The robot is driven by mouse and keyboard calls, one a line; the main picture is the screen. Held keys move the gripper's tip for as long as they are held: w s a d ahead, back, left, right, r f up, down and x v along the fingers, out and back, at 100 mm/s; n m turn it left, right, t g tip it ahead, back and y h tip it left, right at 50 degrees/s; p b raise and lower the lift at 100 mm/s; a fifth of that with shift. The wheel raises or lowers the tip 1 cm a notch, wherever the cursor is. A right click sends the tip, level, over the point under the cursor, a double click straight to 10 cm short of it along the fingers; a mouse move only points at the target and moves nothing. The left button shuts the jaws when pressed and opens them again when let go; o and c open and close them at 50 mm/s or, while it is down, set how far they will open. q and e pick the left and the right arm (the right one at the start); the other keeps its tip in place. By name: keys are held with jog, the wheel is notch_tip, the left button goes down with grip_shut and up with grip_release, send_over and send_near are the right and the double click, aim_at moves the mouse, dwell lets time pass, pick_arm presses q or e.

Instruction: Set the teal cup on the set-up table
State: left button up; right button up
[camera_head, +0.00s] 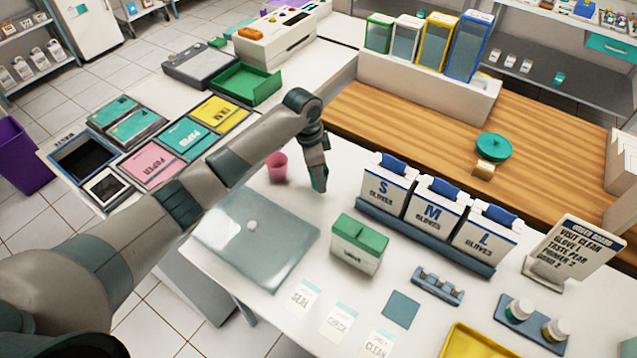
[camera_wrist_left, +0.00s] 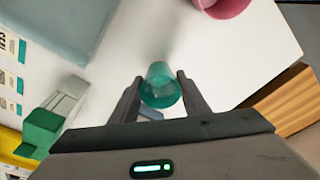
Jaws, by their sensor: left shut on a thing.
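My left gripper (camera_head: 319,186) points down over the white table (camera_head: 300,200), which I take to be the set-up table. In the left wrist view the teal cup (camera_wrist_left: 160,86) sits between the two fingers of this gripper (camera_wrist_left: 159,82), which is shut on it. In the head view the cup is mostly hidden by the fingers; only a sliver of teal shows. Whether the cup touches the tabletop or hangs just above it, I cannot tell. My right gripper is not in view.
A pink cup (camera_head: 277,167) stands close by, left of the gripper. A grey-blue mat (camera_head: 255,240), a green-and-white box (camera_head: 359,243) and the glove boxes (camera_head: 440,213) surround the spot. A wooden counter (camera_head: 420,130) lies behind.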

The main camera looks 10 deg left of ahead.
pick_arm(q)
jog(key=shift+f, duration=0.1)
notch_tip(320, 180, down, 2)
jog(key=shift+f+p, duration=0.2)
jog(key=shift+p, duration=0.3)
jog(key=shift+f, duration=0.55)
jog(key=shift+f, duration=0.15)
jog(key=o, duration=1.1)
jog(key=shift+c, duration=0.2)
notch_tip(320, 180, up, 12)
jog(key=a+b, duration=0.1)
jog(key=b, duration=0.1)
jog(key=shift+s+a+b, duration=0.3)
jog(key=shift+s+a, duration=0.05)
jog(key=shift+s, duration=0.1)
